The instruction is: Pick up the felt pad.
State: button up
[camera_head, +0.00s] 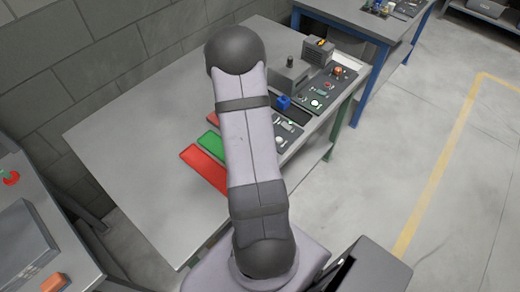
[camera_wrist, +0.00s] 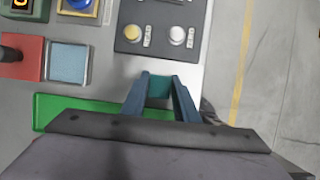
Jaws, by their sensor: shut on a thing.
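My gripper (camera_wrist: 160,82) shows in the wrist view at the bottom middle, its two blue-grey fingers pointing up the picture. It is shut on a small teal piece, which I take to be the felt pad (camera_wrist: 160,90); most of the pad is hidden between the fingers. I cannot tell whether the pad touches the surface below. In the head view my arm hides the gripper and the pad.
The grey workbench (camera_head: 130,145) has clear room at its left. A red mat (camera_head: 204,170) and a green mat (camera_head: 209,143) lie beside my arm. Control panels (camera_head: 325,95) line the right edge. A light blue square (camera_wrist: 68,61) lies left of the gripper.

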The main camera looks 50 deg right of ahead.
jog(key=shift+r, duration=0.15)
notch_tip(320, 180, up, 10)
jog(key=p, duration=0.4)
jog(key=shift+o, duration=0.5)
jog(key=shift+f, duration=0.2)
